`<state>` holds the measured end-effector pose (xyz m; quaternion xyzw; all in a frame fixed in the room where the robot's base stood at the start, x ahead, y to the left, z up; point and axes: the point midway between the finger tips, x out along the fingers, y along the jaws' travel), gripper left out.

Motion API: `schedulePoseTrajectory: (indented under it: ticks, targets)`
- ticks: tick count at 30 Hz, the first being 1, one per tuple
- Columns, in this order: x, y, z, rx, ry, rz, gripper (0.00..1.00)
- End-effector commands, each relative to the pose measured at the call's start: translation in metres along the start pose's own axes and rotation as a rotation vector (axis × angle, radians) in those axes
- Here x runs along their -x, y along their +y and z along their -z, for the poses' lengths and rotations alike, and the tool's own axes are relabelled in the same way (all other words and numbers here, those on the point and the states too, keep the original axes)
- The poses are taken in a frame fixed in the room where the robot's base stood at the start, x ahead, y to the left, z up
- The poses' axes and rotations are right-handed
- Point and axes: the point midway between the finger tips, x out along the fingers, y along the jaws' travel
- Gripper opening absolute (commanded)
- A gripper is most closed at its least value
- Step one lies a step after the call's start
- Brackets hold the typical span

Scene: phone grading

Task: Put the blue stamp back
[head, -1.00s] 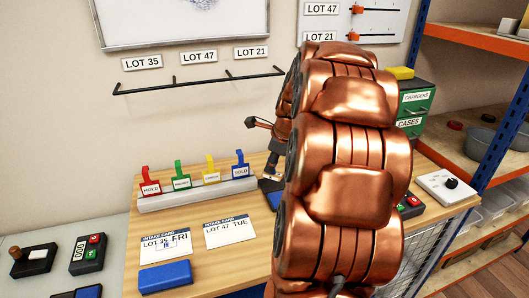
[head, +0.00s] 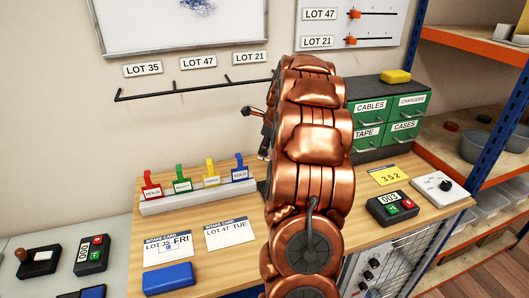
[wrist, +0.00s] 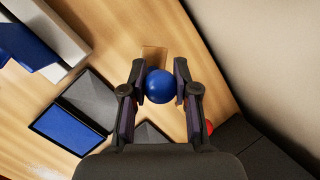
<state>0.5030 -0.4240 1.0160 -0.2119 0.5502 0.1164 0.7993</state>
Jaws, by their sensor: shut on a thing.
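The blue stamp shows in the wrist view as a round blue knob (wrist: 159,87) between the fingers of my gripper (wrist: 160,66), which is shut on it. A small tan block (wrist: 154,58) shows just beyond the knob; I cannot tell whether it belongs to the stamp or lies on the bench. An open ink pad with a blue face (wrist: 66,128) lies on the wooden bench, left of the gripper. A red knob (wrist: 210,127) shows partly behind the right finger. In the head view, my copper arm hides the stamp and most of the gripper.
A pale rack with coloured tags (head: 200,197) stands left of my arm. Two intake cards (head: 231,232) and a blue block (head: 167,278) lie in front. Green drawers (head: 387,125), a counter (head: 391,208) and a yellow card (head: 390,175) are on the right. The wall is close behind.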

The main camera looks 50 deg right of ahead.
Motion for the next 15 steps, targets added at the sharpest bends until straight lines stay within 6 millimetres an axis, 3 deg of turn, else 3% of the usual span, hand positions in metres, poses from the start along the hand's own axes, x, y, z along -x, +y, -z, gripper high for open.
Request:
schedulePoseTrajectory:
  ticks: [5,15]
  targets:
    - [-0.004,-0.002,-0.001,0.000,0.000,-0.002,0.07]
    - [-0.034,0.006,0.009,0.001,0.001,-0.003,0.07]
